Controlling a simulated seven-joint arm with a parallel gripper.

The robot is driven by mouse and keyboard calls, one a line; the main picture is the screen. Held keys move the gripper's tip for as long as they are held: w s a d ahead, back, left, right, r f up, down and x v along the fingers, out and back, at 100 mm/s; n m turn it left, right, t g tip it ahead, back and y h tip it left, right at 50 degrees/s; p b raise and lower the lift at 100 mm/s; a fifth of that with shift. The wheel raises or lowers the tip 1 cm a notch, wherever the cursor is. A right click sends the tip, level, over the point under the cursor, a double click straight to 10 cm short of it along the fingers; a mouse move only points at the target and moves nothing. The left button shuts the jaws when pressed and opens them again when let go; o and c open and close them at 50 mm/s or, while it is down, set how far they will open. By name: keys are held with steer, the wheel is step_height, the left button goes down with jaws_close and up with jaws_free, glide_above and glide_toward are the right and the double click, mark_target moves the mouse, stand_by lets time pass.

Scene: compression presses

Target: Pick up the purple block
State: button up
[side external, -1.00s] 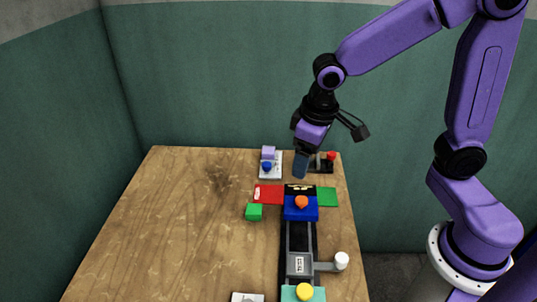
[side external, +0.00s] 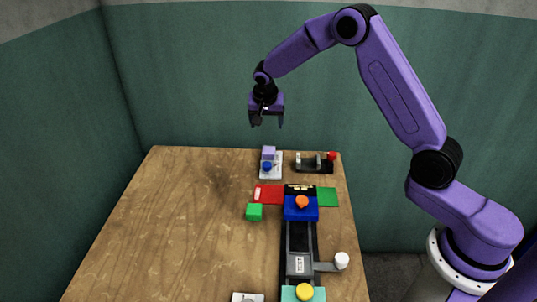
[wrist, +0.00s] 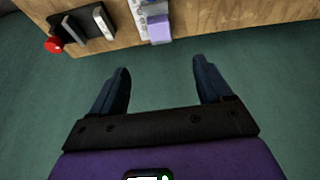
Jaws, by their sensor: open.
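The purple block (side external: 269,152) is a small pale purple piece at the far end of a white base, near the back edge of the wooden table. It also shows in the wrist view (wrist: 160,29), at the top middle, beyond the fingertips. My gripper (side external: 266,125) points down and hangs in the air above the back edge of the table, higher than the block and apart from it. In the wrist view my gripper (wrist: 158,72) has its two dark fingers spread wide with nothing between them.
A blue knob (side external: 267,167) sits on the white base in front of the block. A black device with a red knob (side external: 331,156) stands to its right. The table's left side is clear.

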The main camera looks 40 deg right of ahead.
mark_target(269, 151)
steer(key=x, duration=1.7)
steer(key=shift+d+f, duration=0.1)
steer(key=shift+f, duration=0.15)
steer(key=c, duration=1.1)
steer(key=shift+c, duration=0.5)
